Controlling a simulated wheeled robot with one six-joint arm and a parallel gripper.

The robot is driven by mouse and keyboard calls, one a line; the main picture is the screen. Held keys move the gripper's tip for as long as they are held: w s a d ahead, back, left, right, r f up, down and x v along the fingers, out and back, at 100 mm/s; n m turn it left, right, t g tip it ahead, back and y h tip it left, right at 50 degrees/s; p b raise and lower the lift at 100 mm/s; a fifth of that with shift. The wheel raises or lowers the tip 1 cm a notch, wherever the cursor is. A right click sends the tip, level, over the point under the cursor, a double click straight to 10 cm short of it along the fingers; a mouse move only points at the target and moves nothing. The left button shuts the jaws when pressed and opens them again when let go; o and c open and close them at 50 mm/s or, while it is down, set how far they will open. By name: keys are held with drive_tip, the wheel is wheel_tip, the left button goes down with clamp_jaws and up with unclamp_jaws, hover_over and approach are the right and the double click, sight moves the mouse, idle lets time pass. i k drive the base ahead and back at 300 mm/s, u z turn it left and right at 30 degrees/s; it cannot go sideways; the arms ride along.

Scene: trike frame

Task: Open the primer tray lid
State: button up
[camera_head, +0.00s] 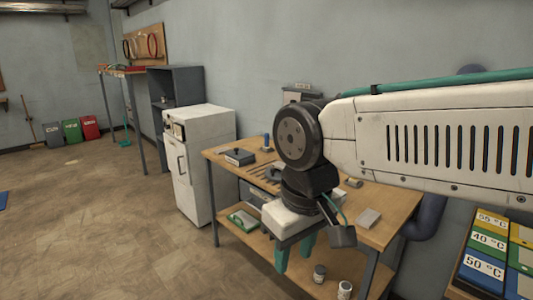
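I cannot tell for sure which thing is the primer tray or its lid. A small dark grey box (239,157) with a light front sits at the left end of the wooden workbench top (222,163). A green and white tray-like item (242,220) lies on the bench's lower shelf (262,247). My gripper (295,258) points down in front of the bench, its two green fingers apart with nothing seen between them. It is apart from both items, to their right in the picture. My arm and wrist hide part of the bench top.
A white cabinet (200,160) stands left of the bench, with a dark shelf unit (180,84) behind. Two small jars (319,273) (344,289) stand on the lower shelf. Coloured temperature-labelled boxes (483,265) are at lower right. The floor (90,225) at left is open.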

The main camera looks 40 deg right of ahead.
sight(239, 154)
drive_tip(key=z, duration=0.65)
drive_tip(key=i, duration=1)
drive_tip(key=k, duration=0.65)
drive_tip(key=u, duration=0.55)
drive_tip(key=i, duration=1.6)
drive_tip(key=z, duration=0.4)
